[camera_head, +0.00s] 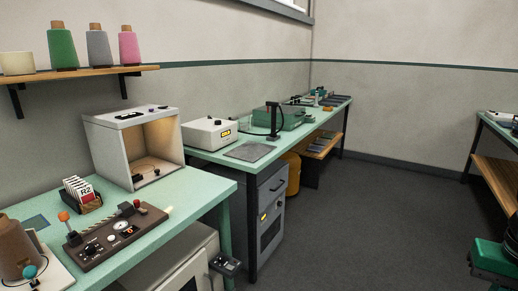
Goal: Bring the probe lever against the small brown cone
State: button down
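A brown cone (15,250) stands at the bottom left corner on a pale base (52,272), partly cut off by the picture's edge. A teal ball knob (29,271) shows in front of it; it may belong to the probe lever, but its arm is not clear. I cannot tell whether the knob touches the cone. My gripper is not in view.
An open-fronted light box (105,153) and a card holder (90,205) stand on the near green bench (190,195). A shelf (90,73) above holds several cones. A farther bench carries a white instrument (208,134). Dark floor (370,220) is open at centre right.

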aim_at(30, 273)
jog(key=u, duration=1.8)
